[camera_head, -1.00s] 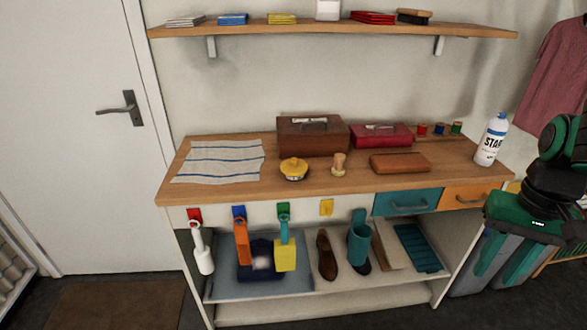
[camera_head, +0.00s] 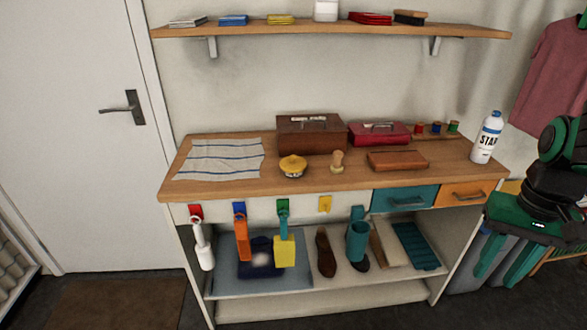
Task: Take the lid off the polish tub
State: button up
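The polish tub (camera_head: 293,171) stands on the wooden worktop, a little left of its middle. Its yellow domed lid (camera_head: 292,162) sits on top, and a pale band with dark marks shows below the lid.
On the worktop (camera_head: 232,191) lie a striped cloth (camera_head: 218,160), a brown box (camera_head: 312,136), a red box (camera_head: 379,134), a wooden-handled tool (camera_head: 337,162), a brown case (camera_head: 397,161) and a starch bottle (camera_head: 487,138). A shelf (camera_head: 330,30) hangs above. Bare worktop lies in front of the tub.

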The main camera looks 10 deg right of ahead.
aim_at(292, 164)
jog(key=k, duration=1)
jog(key=u, duration=0.55)
jog(key=i, duration=1.9)
jog(key=z, duration=0.55)
